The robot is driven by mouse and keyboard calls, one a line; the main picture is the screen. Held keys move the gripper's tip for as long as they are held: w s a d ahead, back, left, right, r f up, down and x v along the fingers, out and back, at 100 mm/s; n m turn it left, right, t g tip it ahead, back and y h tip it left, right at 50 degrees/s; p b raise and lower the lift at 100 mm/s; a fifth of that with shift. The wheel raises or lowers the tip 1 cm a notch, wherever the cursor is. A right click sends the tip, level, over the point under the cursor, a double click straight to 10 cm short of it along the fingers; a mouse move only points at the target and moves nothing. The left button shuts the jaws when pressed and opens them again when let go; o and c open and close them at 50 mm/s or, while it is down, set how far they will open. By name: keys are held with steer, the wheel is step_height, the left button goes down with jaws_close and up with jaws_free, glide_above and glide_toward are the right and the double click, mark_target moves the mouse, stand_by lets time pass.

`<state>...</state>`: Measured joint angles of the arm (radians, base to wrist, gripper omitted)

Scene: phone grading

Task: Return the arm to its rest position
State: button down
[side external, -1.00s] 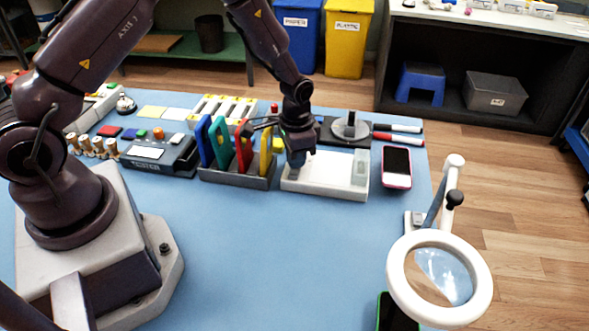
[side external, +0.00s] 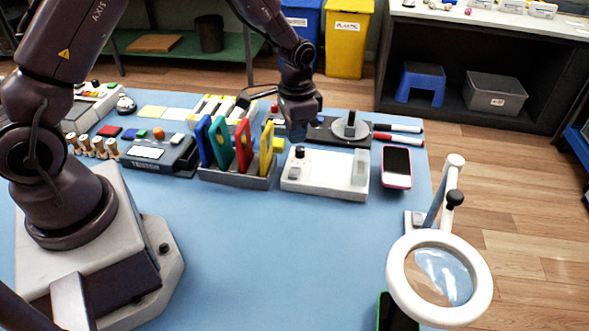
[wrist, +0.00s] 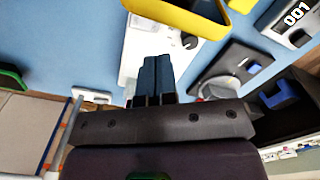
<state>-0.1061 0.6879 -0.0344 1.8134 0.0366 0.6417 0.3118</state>
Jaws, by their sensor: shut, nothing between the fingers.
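My gripper (side external: 297,135) is shut and empty, raised above the back part of a white box-like device (side external: 325,180) with a dark knob on top. In the wrist view, the two blue fingers (wrist: 156,78) lie together with nothing between them, over the white device (wrist: 135,55). The fingers look clear of the device, though the exact height is hard to tell. My arm is bent above the blue table (side external: 270,250).
A rack (side external: 235,177) with blue, green, red and yellow upright pieces stands left of the device. A pink-edged phone (side external: 397,167) lies to its right. A ring magnifier (side external: 393,290) stands at the front right. The front middle of the table is clear.

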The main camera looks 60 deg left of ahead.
steer(key=shift+r, duration=0.1)
step_height(320, 180, up, 10)
steer(key=s+d+t, duration=0.1)
steer(key=s, duration=0.2)
steer(key=s+d+r+n+t, duration=0.1)
steer(key=s+r+t, duration=0.1)
steer(key=s+r, duration=0.5)
steer(key=s+d+r+n+t, duration=0.1)
steer(key=s+r+n+t, duration=0.1)
steer(key=s+r, duration=0.5)
steer(key=s, duration=0.4)
steer(key=shift+s+d+t, duration=0.15)
steer(key=shift+s+t, duration=0.1)
steer(key=shift+t, duration=0.05)
